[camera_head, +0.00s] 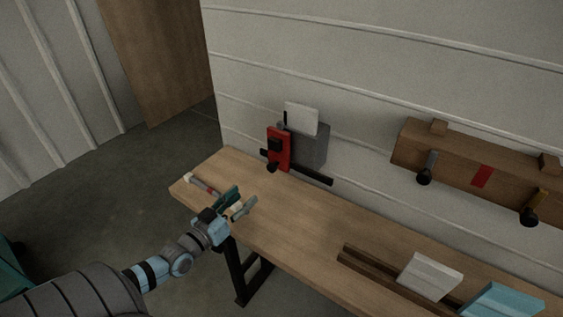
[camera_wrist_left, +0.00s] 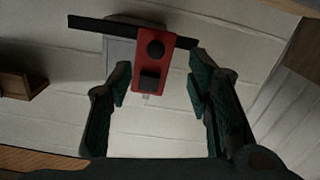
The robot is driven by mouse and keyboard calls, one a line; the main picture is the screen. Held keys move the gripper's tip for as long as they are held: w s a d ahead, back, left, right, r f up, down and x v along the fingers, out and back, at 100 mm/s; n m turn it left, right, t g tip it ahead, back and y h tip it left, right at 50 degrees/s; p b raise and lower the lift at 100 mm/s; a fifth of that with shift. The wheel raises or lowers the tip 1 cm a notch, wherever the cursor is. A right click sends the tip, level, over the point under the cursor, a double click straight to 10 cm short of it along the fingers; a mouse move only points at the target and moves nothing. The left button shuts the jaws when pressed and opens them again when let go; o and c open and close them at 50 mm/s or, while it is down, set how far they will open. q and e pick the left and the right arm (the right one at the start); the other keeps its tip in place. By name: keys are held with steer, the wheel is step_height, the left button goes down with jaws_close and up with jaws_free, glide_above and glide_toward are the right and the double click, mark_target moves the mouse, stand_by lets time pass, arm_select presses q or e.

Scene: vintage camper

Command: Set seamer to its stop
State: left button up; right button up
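The seamer appears to be the grey box (camera_head: 312,146) with a red front plate (camera_head: 279,149) and black knobs at the back of the bench by the wall. A dark bar (camera_head: 316,177) runs along its foot, and a white card shows above it. In the left wrist view the red plate (camera_wrist_left: 151,66) with its round black knob (camera_wrist_left: 155,48) lies ahead, between the fingers in the picture. My left gripper (camera_head: 243,201) is open and empty over the bench's front left part, apart from the seamer. Its spread fingers also show in the left wrist view (camera_wrist_left: 158,88). My right gripper is not in view.
A stick with pale ends and a red band (camera_head: 204,186) lies at the left end of the wooden bench (camera_head: 290,226). A wooden rack (camera_head: 366,268) with white and teal blocks stands front right. A wooden wall box (camera_head: 457,170) carries black knobs. Mid-bench is clear.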

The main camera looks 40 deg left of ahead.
arm_select(q)
steer(key=w+r, duration=0.1)
steer(key=b, duration=0.4)
glide_toward(270, 169)
steer(key=w, duration=0.3)
steer(key=w+b, duration=0.1)
steer(key=w, duration=0.1)
steer(key=w+b, duration=0.1)
steer(key=w, duration=0.1)
steer(key=w+b, duration=0.1)
steer(key=w, duration=0.2)
steer(key=shift+w+a+f+b, duration=0.1)
steer(key=shift+a+f+b, duration=0.05)
steer(key=shift+f+b, duration=0.25)
steer(key=shift+w+r, duration=0.2)
steer(key=shift+r, duration=0.15)
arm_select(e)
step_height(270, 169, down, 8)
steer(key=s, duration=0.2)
arm_select(q)
steer(key=shift+c, duration=0.2)
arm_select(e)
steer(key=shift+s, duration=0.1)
arm_select(q)
steer(key=c, duration=1)
jaws_close()
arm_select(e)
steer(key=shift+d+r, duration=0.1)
